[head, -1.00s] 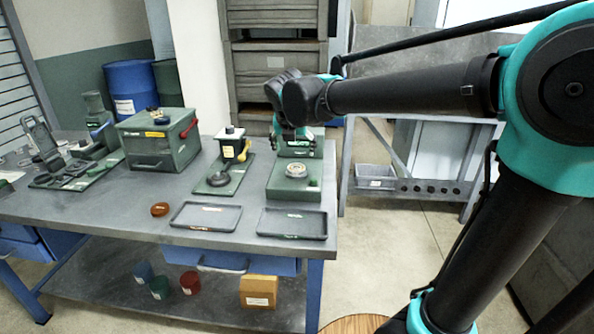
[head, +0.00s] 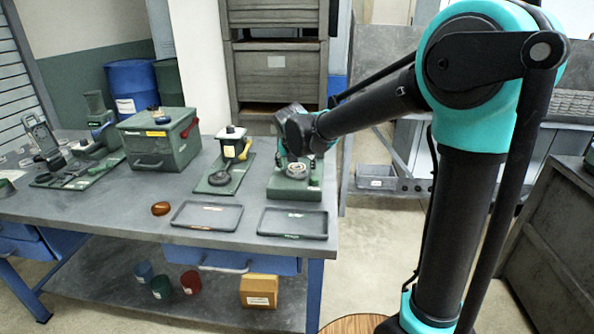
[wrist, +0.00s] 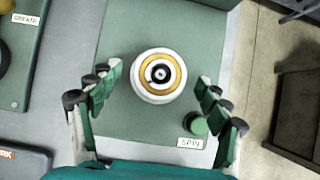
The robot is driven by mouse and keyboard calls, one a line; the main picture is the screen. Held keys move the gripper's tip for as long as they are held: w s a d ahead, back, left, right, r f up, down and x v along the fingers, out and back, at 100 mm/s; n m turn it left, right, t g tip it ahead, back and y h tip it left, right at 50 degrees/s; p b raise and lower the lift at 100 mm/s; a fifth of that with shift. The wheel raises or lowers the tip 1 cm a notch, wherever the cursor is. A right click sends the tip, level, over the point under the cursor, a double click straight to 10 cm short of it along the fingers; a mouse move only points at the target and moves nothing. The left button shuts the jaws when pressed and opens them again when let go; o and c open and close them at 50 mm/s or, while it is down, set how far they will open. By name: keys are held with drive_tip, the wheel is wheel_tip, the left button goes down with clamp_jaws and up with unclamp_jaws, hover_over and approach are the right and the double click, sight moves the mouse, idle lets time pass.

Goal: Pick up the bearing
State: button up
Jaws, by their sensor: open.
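The bearing (wrist: 158,73), a round pale piece with a brass-coloured ring and a dark centre, sits on the green machine base (wrist: 120,125) in the wrist view. In the head view the bearing (head: 297,171) shows as a small light disc on the green stand, partly covered by my arm's end. My gripper (wrist: 159,76) is open above it, with one finger to the left and one to the right. Neither finger touches it in the wrist view.
A green knob (wrist: 199,126) and a white label are by the right finger. Two dark trays (head: 207,216) (head: 293,222) lie at the bench's front. A yellow-handled press (head: 233,150) and a green box (head: 157,138) stand to the left.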

drive_tip(key=c, duration=1.6)
drive_tip(key=shift+r, duration=0.2)
